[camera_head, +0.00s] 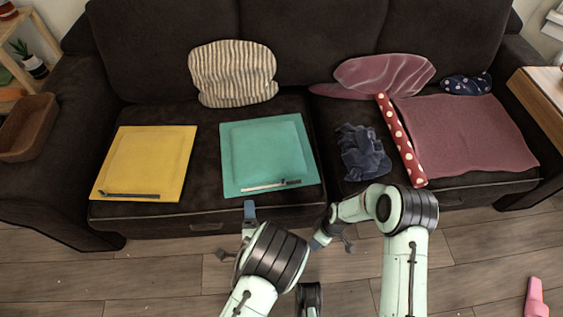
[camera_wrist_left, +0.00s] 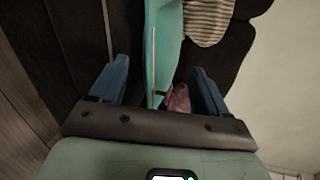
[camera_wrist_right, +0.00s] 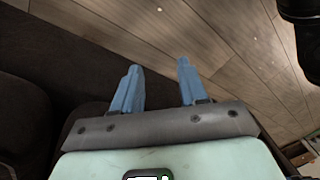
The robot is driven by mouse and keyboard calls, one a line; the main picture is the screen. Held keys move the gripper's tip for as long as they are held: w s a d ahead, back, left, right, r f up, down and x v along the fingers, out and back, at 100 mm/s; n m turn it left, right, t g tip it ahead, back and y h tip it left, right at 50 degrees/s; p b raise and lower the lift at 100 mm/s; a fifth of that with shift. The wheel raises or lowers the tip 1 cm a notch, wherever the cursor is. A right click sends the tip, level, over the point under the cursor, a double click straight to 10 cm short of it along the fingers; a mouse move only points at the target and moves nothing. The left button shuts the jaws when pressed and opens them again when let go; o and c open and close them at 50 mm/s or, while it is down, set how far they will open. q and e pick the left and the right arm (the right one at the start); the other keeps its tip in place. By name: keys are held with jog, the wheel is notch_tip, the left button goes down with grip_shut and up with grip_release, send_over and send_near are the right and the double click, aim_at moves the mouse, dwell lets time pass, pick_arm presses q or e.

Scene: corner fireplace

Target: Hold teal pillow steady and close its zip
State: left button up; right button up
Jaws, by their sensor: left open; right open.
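The teal pillow (camera_head: 265,148) lies flat on the sofa's left-middle seat. Its zip (camera_head: 262,186) runs along the front edge, pale on the left with a dark part (camera_head: 291,182) at its right end. My left gripper (camera_head: 249,210) is open just in front of the pillow's front edge, apart from it in the head view. In the left wrist view the teal pillow (camera_wrist_left: 168,45) shows between the open blue fingers, with the pale zip line along it. My right gripper (camera_head: 321,238) is open and empty, low in front of the sofa; its wrist view shows floor and dark sofa.
A yellow pillow (camera_head: 150,157) with a dark strip lies left of the teal one. A dark blue crumpled cloth (camera_head: 363,152), a red dotted roll (camera_head: 401,140) and a mauve blanket (camera_head: 468,135) lie to the right. A striped cushion (camera_head: 233,74) leans behind. The floor in front is mostly clear.

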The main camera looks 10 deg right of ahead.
aim_at(247, 182)
pick_arm(q)
jog(key=x, duration=1.3)
jog(key=shift+w+f, duration=0.15)
jog(key=shift+w, duration=0.05)
pick_arm(e)
jog(key=w+a+r+n+h, duration=0.1)
jog(key=w+a+r+n, duration=0.4)
jog(key=w+r+n, duration=0.4)
jog(key=w+a+r+n+h, duration=0.1)
jog(key=w+a+r+n, duration=0.4)
jog(key=w+r+n, duration=0.4)
notch_tip(247, 182, up, 6)
jog(key=shift+a+r+n, duration=0.1)
jog(key=shift+a+n, duration=0.25)
jog(key=shift+n, duration=0.35)
